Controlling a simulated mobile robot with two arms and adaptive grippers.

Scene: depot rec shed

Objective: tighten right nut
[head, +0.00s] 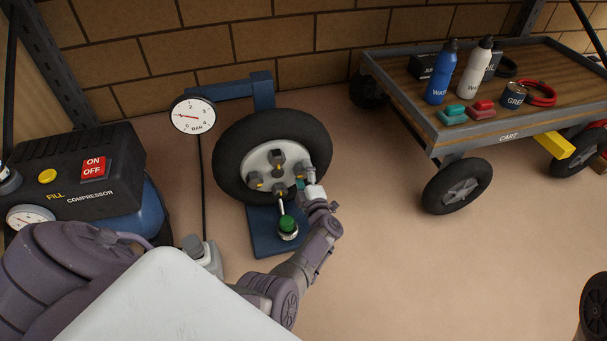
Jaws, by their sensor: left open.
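A black-tyred wheel (230,165) stands upright on a blue stand (263,80). Its pale hub plate (262,160) carries grey nuts at the top (277,157), the left (256,180) and the bottom (279,188). The right nut (300,170) is partly covered by my gripper. My left gripper (306,183) is at the hub's right side, close to that nut, and is open. Whether its fingers touch or surround the nut is too small to tell. My right gripper is not in view.
A green-topped piece (287,224) sits below the hub, left of my forearm. A round gauge (194,115) is beside the tyre. The compressor (70,175) stands left. A loaded cart (509,137) stands right; the floor between wheel and cart is clear.

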